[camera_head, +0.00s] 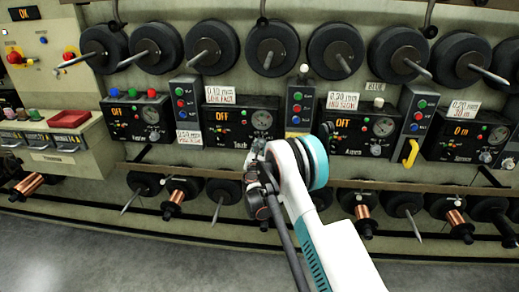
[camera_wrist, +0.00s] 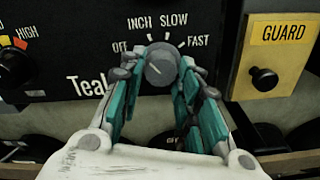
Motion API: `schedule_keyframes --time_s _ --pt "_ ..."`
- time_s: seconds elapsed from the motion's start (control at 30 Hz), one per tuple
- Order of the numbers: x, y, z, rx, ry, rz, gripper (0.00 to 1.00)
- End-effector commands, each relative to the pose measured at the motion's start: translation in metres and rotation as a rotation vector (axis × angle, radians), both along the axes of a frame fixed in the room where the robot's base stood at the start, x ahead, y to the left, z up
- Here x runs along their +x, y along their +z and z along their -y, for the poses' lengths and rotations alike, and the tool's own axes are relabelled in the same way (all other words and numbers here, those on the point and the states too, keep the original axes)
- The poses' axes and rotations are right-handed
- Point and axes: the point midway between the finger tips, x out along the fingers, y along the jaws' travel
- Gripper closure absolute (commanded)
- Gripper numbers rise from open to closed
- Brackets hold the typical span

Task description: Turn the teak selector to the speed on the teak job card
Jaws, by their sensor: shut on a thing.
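The teak selector (camera_wrist: 160,66) is a round grey knob in the middle of the wrist view. OFF, INCH, SLOW and FAST are printed around it. A pale mark shows on its face, but I cannot tell its setting from it. My gripper (camera_wrist: 163,78) is shut on the knob, one finger on each side. In the head view my gripper (camera_head: 258,150) hides the knob. The teak panel (camera_head: 240,133) has an orange display (camera_head: 216,115) that appears to read OFF. The teak job card (camera_head: 220,95) above it shows 0.10 mm and a second line that seems to end in FAST.
A yellow GUARD plate (camera_wrist: 278,50) with a black knob is right of the selector. Similar panels stand on both sides, including one with a card (camera_head: 343,101). A yellow handle (camera_head: 410,153) sticks out at right. Spools hang above and below.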

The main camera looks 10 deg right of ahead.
Motion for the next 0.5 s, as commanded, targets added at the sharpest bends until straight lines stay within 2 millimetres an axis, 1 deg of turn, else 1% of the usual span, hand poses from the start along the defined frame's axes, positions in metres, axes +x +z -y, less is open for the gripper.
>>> schedule_keyframes --time_s 0.5 --pt "0.0002 0.0005 -0.0013 0.464 0.0 0.151 0.93"
